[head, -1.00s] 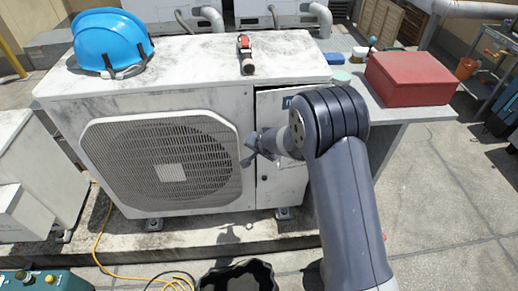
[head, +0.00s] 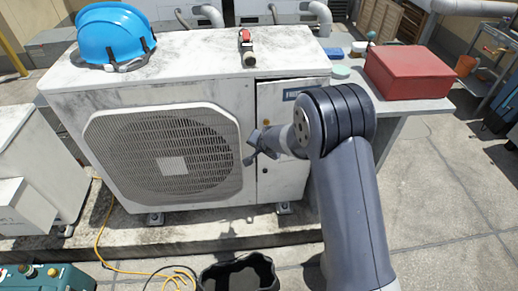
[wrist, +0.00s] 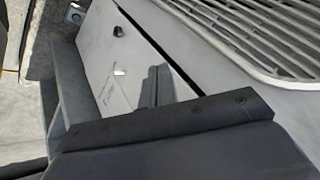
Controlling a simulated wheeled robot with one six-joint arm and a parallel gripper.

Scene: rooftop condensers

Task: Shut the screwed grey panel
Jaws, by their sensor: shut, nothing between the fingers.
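The grey panel (head: 284,178) is the narrow upright cover on the right of the white condenser's front, beside the round fan grille (head: 172,160). It carries a dark label near its top. A dark gap runs along its edge nearest the grille; how far it stands open is unclear. In the wrist view the panel (wrist: 105,55) shows two small fittings and a shadow. My gripper (head: 251,149) is shut and empty, in front of the panel's grille-side edge; contact cannot be told. My arm hides the panel's upper right part.
A blue helmet (head: 112,37) and a red-and-black tool (head: 246,48) lie on the condenser's top. A red box (head: 408,73) stands on a table at right. A black bucket (head: 238,274) and a yellow cable (head: 103,233) are on the floor in front. Floor at right is clear.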

